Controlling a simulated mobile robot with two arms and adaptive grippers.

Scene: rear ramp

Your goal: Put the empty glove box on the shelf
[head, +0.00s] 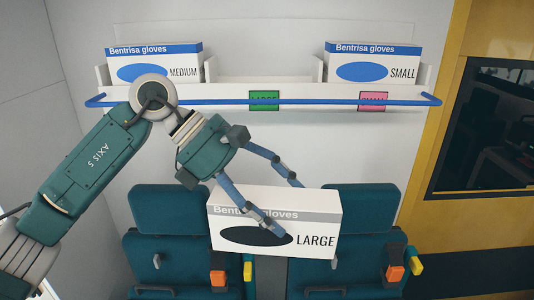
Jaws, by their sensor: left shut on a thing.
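A white glove box marked LARGE (225,240), with a grey band and a black oval, is held in front of the seats, below the shelf. My left gripper (290,208) is shut on it from above, one finger across the front face and the other behind the top edge. Whether the box is empty cannot be seen. The white wall shelf (330,104) has a blue rail along its front. Its middle bay (264,68) is empty, above a green label (264,101) that seems to read LARGE. My right gripper is out of view.
A blue-banded MEDIUM box (185,60) stands in the shelf's left bay and a SMALL box (372,65) in the right bay, above a pink label (373,101). Dark teal seats (365,220) with orange buckles stand below. A yellow-framed window (490,130) is at right.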

